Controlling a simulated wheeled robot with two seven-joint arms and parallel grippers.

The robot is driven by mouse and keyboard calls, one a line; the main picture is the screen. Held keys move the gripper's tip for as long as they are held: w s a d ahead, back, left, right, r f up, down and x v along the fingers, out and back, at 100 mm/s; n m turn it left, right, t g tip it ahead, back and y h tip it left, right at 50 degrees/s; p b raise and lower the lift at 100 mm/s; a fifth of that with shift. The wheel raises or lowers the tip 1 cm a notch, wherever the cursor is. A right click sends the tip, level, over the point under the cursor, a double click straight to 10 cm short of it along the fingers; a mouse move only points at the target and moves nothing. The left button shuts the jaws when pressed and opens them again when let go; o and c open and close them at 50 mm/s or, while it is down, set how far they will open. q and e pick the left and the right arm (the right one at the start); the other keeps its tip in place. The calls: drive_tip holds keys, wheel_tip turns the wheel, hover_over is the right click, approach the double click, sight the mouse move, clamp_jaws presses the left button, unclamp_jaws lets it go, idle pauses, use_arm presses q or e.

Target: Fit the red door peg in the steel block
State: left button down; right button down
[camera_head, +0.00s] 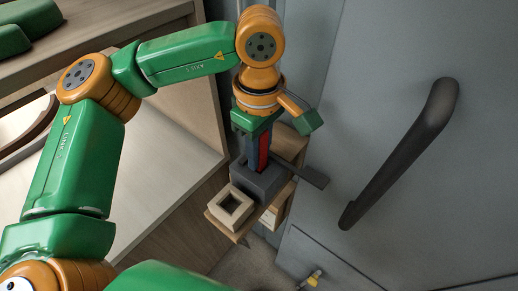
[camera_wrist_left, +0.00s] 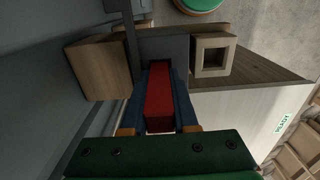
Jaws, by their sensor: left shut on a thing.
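My left gripper (camera_head: 258,160) points down and is shut on the red door peg (camera_head: 263,148). In the left wrist view the red peg (camera_wrist_left: 159,98) lies between the two dark blue fingers (camera_wrist_left: 159,92). The steel block (camera_head: 258,184), dark grey, stands directly under the fingertips on a small wooden shelf; its grey face also shows in the left wrist view (camera_wrist_left: 172,47). The peg's far end meets the block's outline, and the block's opening is hidden by the fingers. I cannot tell whether the peg's tip is inside it. My right gripper is not in view.
A pale wooden block with a square hole (camera_head: 222,217) sits beside the steel block on the shelf (camera_head: 291,145). A dark flat bar (camera_head: 309,175) sticks out to the right. A grey door with a long dark handle (camera_head: 398,155) fills the right side.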

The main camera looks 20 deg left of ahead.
use_arm(q)
drive_tip(key=shift+f+b, duration=0.4)
drive_tip(key=shift+f, duration=0.1)
drive_tip(key=c, duration=0.6)
unclamp_jaws()
drive_tip(key=shift+s+r, duration=0.1)
drive_tip(key=shift+s, duration=0.05)
drive_tip(key=shift+s+a, duration=0.1)
drive_tip(key=shift+s, duration=0.05)
drive_tip(key=shift+r, duration=0.15)
drive_tip(key=r, duration=0.6)
drive_tip(key=shift+w, duration=0.2)
drive_tip(key=shift+s+r, duration=0.15)
drive_tip(key=shift+r, duration=0.3)
drive_tip(key=shift+s, duration=0.1)
